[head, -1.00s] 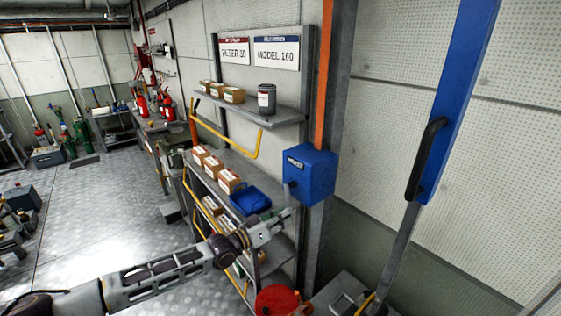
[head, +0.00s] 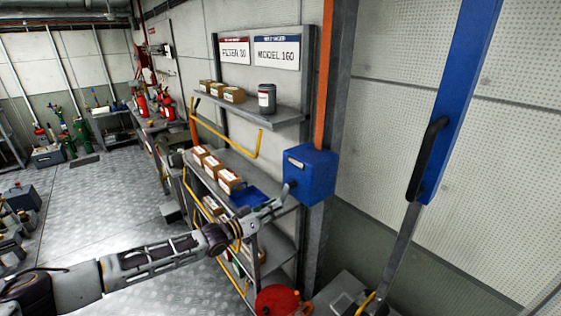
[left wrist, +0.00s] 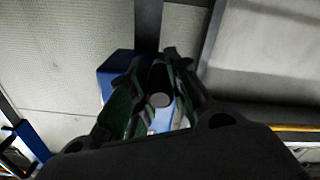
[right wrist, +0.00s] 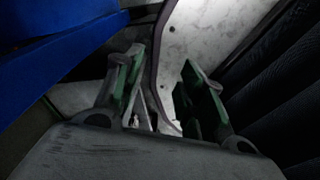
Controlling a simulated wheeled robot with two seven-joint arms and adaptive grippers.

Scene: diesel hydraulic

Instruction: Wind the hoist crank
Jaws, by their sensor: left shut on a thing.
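The hoist's blue box (head: 312,172) is fixed to the upright post to the right of the shelves. My left gripper (head: 283,196) is at the lower left front of this box. In the left wrist view, the fingers of my left gripper (left wrist: 158,92) are closed around a dark, round-ended crank grip (left wrist: 159,100). The blue box (left wrist: 112,75) shows behind them. The crank's arm is mostly hidden by the fingers. My right gripper (right wrist: 165,92) is open, with its fingers apart and no held object visible; it is not in the head view.
A wall shelf (head: 270,113) carries small boxes and a grey can (head: 267,98). Below it, a rack holds cartons (head: 228,180) and a blue tray (head: 245,197). Yellow rails run along the shelves. A blue beam with a black handle (head: 425,160) stands at right. A red round object (head: 277,299) is below.

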